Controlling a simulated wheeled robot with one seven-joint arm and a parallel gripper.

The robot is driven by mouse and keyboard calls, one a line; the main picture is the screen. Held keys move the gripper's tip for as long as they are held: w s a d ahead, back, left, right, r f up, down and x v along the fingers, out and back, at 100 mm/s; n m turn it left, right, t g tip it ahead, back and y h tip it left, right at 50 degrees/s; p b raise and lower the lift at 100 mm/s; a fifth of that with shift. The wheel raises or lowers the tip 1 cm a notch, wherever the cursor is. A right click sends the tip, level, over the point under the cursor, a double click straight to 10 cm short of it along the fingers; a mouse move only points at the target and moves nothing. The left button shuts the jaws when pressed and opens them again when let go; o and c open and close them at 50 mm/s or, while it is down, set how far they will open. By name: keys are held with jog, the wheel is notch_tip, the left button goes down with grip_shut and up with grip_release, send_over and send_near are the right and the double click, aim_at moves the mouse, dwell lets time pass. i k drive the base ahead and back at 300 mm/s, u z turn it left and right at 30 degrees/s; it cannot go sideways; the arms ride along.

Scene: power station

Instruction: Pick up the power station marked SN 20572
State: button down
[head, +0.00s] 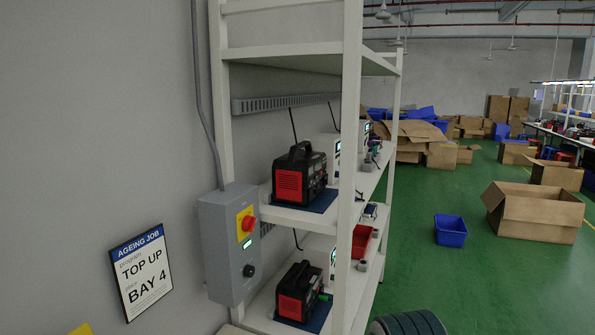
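A black and red power station (301,177) with a top handle stands upright on a blue mat (318,205) on the middle shelf of a white rack. A second black and red power station (301,290) stands on the shelf below, also on a blue mat (316,321). No serial number is readable on either, so I cannot tell which is SN 20572. My gripper is not in view.
The white rack (350,185) has an upright post in front of the shelves. A grey control box (229,250) with a red button hangs at its left. A wall sign (141,272) reads "AGEING JOB, TOP UP, BAY 4". Green floor (455,290) is open at right, with a blue bin (450,231) and cartons (535,215).

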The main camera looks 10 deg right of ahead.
aim_at(296, 172)
jog(key=i, duration=0.7)
jog(key=k, duration=1)
jog(key=z, duration=1.45)
jog(key=i, duration=1.75)
jog(key=u, duration=2.8)
jog(key=i, duration=0.4)
